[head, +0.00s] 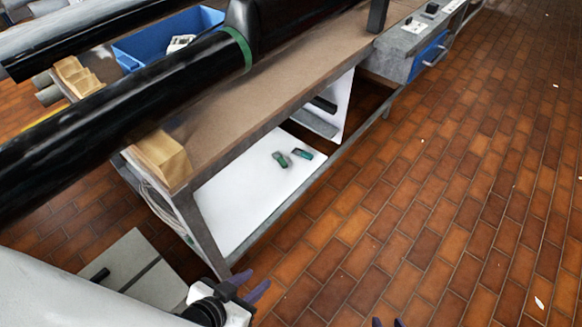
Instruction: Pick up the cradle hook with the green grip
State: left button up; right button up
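Two small dark objects with green parts lie close together on the white lower shelf (235,202) of the bench. The left one (281,159) and the right one (302,153) are too small for me to tell which is the cradle hook with the green grip. My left gripper (249,285) is at the bottom, in front of the bench's near leg. Its two purple fingers are apart and nothing shows between them. It is well away from the green objects. Only the purple fingertips of my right gripper (387,322) show at the bottom edge, apart, with floor between them.
Large black tubes, one with a green band (238,48), lie over the brown bench top (268,84). A blue bin (150,40) is behind them. A bench leg (204,236) and front rail (300,193) border the shelf. The brick floor (430,220) to the right is mostly clear.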

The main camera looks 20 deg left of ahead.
aim_at(283, 162)
jog(key=z, duration=0.7)
jog(key=i, duration=0.9)
jog(key=u, duration=2.75)
